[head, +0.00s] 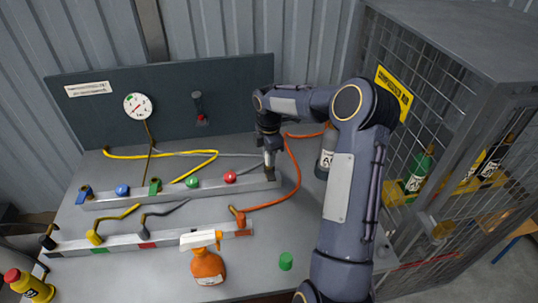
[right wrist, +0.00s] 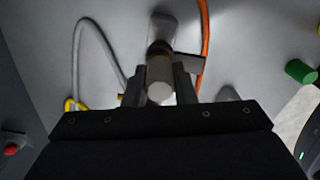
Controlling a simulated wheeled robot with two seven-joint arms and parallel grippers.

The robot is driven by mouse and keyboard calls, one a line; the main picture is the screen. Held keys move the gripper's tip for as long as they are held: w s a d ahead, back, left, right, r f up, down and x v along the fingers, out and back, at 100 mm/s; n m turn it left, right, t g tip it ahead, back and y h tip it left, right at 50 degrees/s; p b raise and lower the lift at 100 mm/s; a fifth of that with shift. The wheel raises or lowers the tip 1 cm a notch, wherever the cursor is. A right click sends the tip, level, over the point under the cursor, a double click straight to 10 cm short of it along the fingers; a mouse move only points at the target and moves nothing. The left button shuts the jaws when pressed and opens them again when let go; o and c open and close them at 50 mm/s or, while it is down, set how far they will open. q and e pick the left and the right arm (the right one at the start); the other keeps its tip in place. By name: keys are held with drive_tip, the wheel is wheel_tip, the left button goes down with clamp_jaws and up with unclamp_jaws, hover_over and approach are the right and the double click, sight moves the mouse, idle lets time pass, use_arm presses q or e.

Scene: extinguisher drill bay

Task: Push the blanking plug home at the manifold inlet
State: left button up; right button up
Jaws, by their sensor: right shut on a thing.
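The manifold (head: 130,199) is a pale bar with several coloured valve handles, lying across the bench. My right gripper (head: 269,166) is at its right end, pointing down, close to or touching the bar. In the right wrist view, the right gripper (right wrist: 162,88) is shut on a pale round-ended piece (right wrist: 159,93), which looks like the blanking plug. A dark collar and a whitish cylindrical part show just beyond it. My fingers and arm hide the inlet, so I cannot tell how deep the plug sits. My left gripper is not in view.
An orange hose (head: 297,165) curves close around the manifold's right end. A second bar (head: 190,237), a spray bottle (head: 207,265) and a green cylinder (head: 286,261) are nearer. A mesh cage (head: 455,100) stands right.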

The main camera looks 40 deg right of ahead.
drive_tip(key=shift+f+b, duration=0.35)
drive_tip(key=shift+f, duration=0.2)
drive_tip(key=o, duration=1.1)
drive_tip(key=shift+r+b, duration=0.3)
drive_tip(key=shift+r, duration=3.7)
